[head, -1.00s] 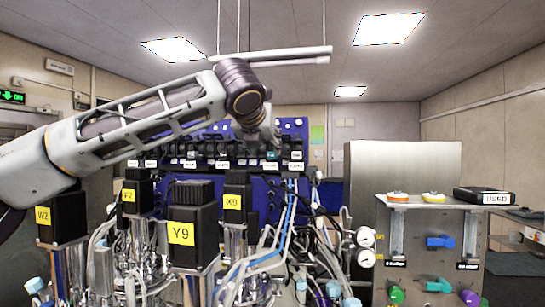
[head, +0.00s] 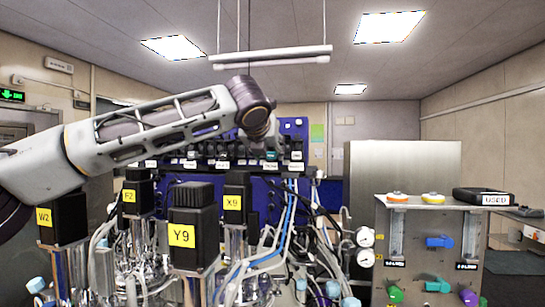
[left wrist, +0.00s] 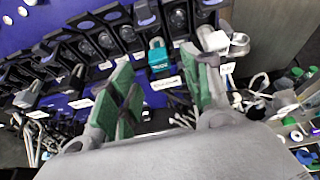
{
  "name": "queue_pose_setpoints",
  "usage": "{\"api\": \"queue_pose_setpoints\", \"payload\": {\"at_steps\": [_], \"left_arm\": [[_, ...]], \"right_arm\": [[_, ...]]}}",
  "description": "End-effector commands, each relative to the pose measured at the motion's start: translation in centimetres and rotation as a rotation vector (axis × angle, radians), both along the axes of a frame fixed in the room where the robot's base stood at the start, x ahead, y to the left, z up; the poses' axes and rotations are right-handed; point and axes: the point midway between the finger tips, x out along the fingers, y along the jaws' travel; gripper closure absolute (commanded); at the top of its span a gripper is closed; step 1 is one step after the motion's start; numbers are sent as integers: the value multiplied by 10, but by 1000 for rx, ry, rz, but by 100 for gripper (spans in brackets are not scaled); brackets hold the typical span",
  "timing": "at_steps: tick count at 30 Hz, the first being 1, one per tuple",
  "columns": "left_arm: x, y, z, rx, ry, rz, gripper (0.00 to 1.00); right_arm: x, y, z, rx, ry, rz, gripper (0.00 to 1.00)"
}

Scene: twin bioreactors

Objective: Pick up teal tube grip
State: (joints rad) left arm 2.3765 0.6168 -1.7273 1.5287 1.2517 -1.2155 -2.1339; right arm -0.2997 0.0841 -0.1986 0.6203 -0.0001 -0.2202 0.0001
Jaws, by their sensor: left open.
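The teal tube grip (left wrist: 160,56) sits in a row of black holders on the blue panel. In the left wrist view it shows between my finger tips, a little beyond them, and no contact is visible. It shows as a small teal patch in the head view (head: 271,155), just below my left wrist. My left gripper (left wrist: 161,78) is open, with green-padded fingers spread either side of the grip and nothing between them. In the head view its fingers are hard to make out against the dark holders. My right gripper is in neither view.
Black holders with white labels flank the grip closely on the panel (head: 215,190). Black-topped units, including Y9 (head: 192,215) and X9 (head: 236,190), stand in front with tubing. A grey stand (head: 425,225) with coloured knobs is at the right.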

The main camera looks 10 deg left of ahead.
Motion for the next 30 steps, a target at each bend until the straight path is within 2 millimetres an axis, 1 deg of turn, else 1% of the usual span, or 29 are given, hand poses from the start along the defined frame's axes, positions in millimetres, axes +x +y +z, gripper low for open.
{"api": "queue_pose_setpoints", "payload": {"at_steps": [3, 9, 15, 24, 30], "left_arm": [[11, 0, -3, -1, 0, 1, 52], [23, 0, -8, -1, -1, 0, 52], [24, 0, -9, 0, -1, 0, 52], [24, 0, -9, 0, -1, 0, 52], [24, 0, -9, 0, -1, 0, 78]], "right_arm": [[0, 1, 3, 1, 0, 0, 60], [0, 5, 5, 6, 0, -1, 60], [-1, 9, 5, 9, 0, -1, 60], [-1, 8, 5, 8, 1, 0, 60], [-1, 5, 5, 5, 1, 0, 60]]}}
